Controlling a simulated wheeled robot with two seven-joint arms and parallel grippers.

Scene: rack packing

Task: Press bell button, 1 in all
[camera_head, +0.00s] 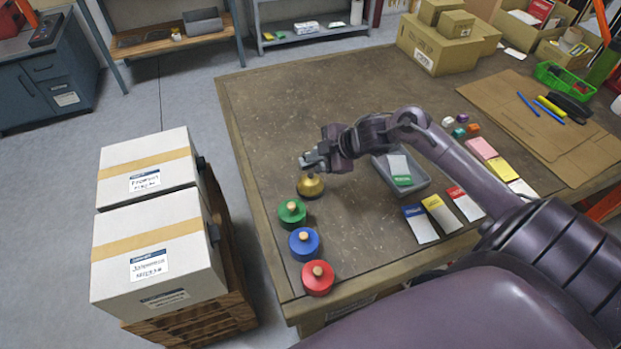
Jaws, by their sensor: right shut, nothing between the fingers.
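A round gold bell (311,187) stands on the brown workbench (268,118), near its left edge. In line in front of it stand a green bell-shaped object (292,212), a blue one (303,245) and a red one (317,279), each with a light knob on top. My right gripper (305,161) is shut and empty. It appears just above the gold bell and hides its top, so I cannot tell whether they touch. My left gripper is not in view.
A grey tray (421,187) with cards sits under my right forearm. Coloured cards (443,213), small blocks (460,132) and cardboard boxes (437,42) lie farther right and back. White boxes (150,257) on a pallet stand left of the bench. The bench's back left is clear.

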